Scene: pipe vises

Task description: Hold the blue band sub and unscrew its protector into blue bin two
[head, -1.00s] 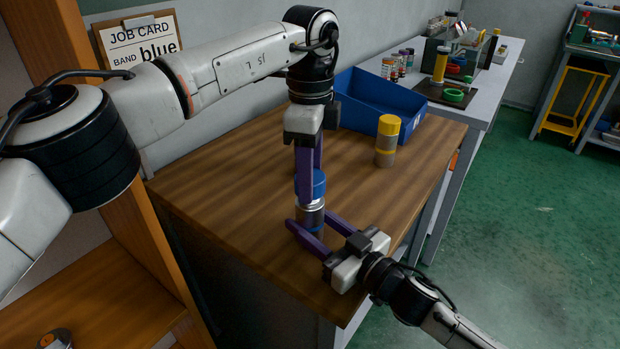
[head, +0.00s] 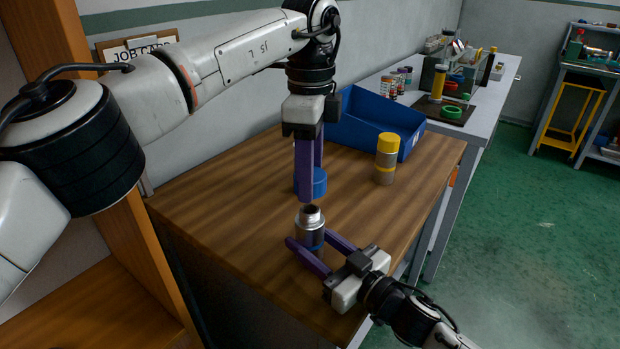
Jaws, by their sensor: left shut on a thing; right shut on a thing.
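The blue protector (head: 320,183) is off the sub and hangs just above and behind its open top in the head view. My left gripper (head: 310,190) points down and is shut on the protector. The blue band sub (head: 310,221) is a grey metal cylinder, upright, with a bare threaded neck and a blue band low on its side. My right gripper (head: 309,243) reaches in from the lower right and is shut around the sub. A blue bin (head: 362,133) stands at the back of the table; no number on it is readable.
A yellow-capped grey cylinder with a yellow band (head: 386,160) stands in front of the bin's right side. The wooden table (head: 230,190) is clear to the left. A job card (head: 140,50) hangs on the wall, partly hidden. A grey bench (head: 480,100) stands behind right.

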